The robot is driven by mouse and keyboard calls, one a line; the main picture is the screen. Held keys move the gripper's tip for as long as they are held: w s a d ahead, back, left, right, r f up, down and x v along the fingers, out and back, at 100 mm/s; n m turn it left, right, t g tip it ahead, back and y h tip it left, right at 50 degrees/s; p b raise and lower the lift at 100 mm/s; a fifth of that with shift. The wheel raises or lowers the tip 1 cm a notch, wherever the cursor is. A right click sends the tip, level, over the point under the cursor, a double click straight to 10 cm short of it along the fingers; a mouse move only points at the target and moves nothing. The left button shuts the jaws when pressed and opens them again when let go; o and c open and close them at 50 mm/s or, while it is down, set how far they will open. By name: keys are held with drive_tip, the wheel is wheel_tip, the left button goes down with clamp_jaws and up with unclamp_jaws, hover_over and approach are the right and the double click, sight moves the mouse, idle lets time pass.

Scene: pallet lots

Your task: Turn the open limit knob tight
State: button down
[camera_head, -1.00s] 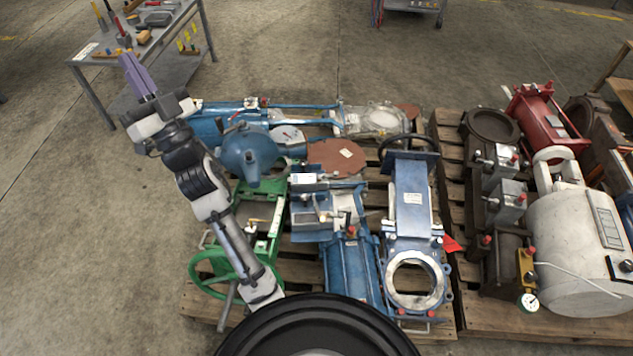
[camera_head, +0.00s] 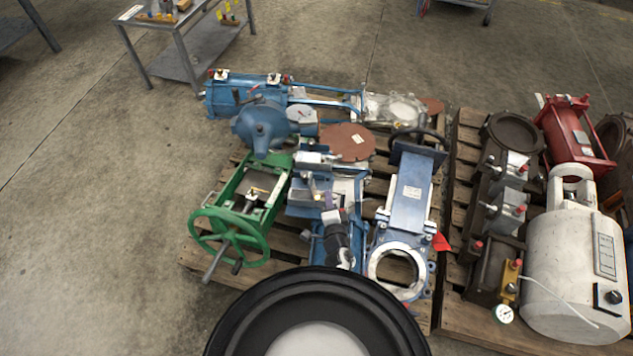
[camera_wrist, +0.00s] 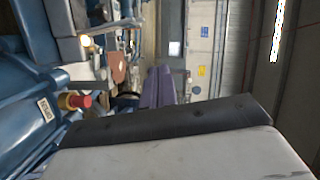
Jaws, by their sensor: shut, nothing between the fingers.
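A red knob on a brass stem (camera_wrist: 78,101) stands out from the blue body at the left of the wrist view. Beside it is a small white label (camera_wrist: 45,109) that seems to read OPEN. The knob is to the left of the fingers and apart from them. In the head view I cannot pick out this knob; my arm covers part of the actuator.
A green frame with a handwheel (camera_head: 228,240) stands left of the actuator. A blue gate valve with a round opening (camera_head: 410,200) stands close on its right. A brown disc (camera_head: 347,142) lies behind. A white tank (camera_head: 575,265) is on the right pallet. The floor at left is clear.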

sight(312, 185)
drive_tip(key=w+a+f+b, duration=0.3)
drive_tip(key=w+a+b, duration=0.1)
drive_tip(key=w, duration=0.5)
drive_tip(key=shift+f+m+b, duration=0.25)
drive_tip(key=shift+m+b, duration=0.05)
drive_tip(key=shift+b, duration=0.45)
drive_tip(key=shift+a+r+g+p, duration=0.1)
drive_tip(key=shift+a+g+p, duration=0.1)
drive_tip(key=shift+g+p, duration=0.1)
